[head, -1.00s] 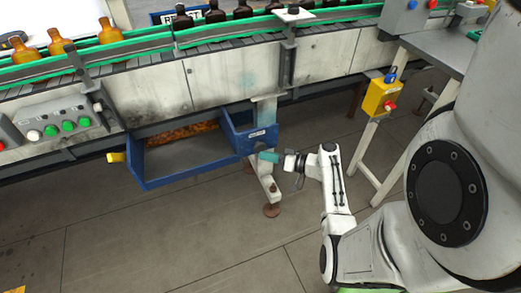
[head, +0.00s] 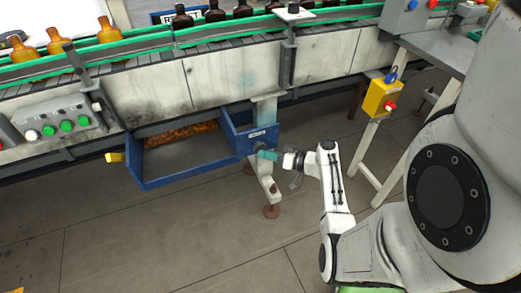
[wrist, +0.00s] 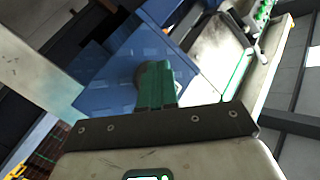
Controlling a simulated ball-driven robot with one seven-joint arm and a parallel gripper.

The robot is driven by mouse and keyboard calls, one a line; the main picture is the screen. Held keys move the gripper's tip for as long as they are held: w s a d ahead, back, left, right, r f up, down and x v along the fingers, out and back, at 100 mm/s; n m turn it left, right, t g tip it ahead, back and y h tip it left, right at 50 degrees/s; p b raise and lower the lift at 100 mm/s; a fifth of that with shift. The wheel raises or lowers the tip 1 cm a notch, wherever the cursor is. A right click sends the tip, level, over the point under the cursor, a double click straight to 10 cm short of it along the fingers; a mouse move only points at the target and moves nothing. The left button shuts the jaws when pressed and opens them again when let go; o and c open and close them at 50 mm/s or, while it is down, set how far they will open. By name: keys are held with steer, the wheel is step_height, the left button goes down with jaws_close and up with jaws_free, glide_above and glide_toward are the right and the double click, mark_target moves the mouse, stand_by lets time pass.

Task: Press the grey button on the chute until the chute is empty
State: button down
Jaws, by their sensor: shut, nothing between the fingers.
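The blue chute (head: 190,175) hangs below the conveyor. A strip of amber pieces (head: 180,136) shows along its back, and its front floor is bare grey. A blue box with a small label forms its right end; its face (wrist: 110,50) fills much of the wrist view. The round dark grey button (wrist: 124,75) sits on that face, partly hidden behind the fingers. My gripper (head: 262,154) is shut and empty, its green fingertips (wrist: 155,68) at the button. I cannot tell whether they touch it.
Amber bottles (head: 110,32) stand on the conveyor above. A panel with green buttons (head: 68,125) is at the left, and a yellow box with a red button (head: 381,97) at the right. A conveyor leg (head: 264,180) stands close behind my gripper. The front floor is clear.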

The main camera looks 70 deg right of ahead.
steer(key=shift+w+d+b, duration=0.45)
steer(key=shift+d, duration=0.05)
stand_by(0.7)
steer(key=shift+s+a, duration=0.15)
steer(key=shift+s+a+p, duration=0.45)
steer(key=shift+s+a, duration=0.3)
steer(key=shift+a, duration=0.1)
steer(key=shift+s+a+p, duration=0.6)
steer(key=shift+s+a, duration=1)
steer(key=shift+a, duration=0.3)
